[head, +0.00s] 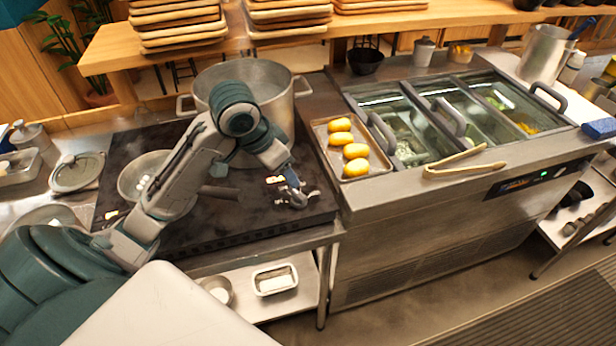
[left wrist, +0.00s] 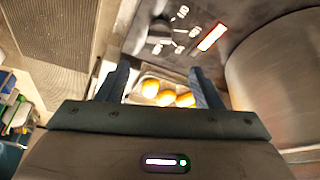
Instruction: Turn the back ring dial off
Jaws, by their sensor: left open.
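The dark cooktop (head: 240,215) has a small control area at its right front. A dark knob (left wrist: 159,28) with white marks around it and a lit red display (left wrist: 212,37) show in the left wrist view. In the head view this cluster of controls (head: 297,198) is small and partly covered by my gripper, and I cannot tell which part is the back ring dial or how it is turned. My left gripper (head: 291,178) is open right over the controls; its two fingers (left wrist: 158,72) are apart with no dial between them. My right gripper is not in view.
A large steel pot (head: 262,80) stands behind my left arm, and a pan (head: 150,170) sits left. A tray (head: 369,171) of yellow items lies right of the controls, beside the topping counter (head: 440,200) with tongs (head: 465,160) on its edge.

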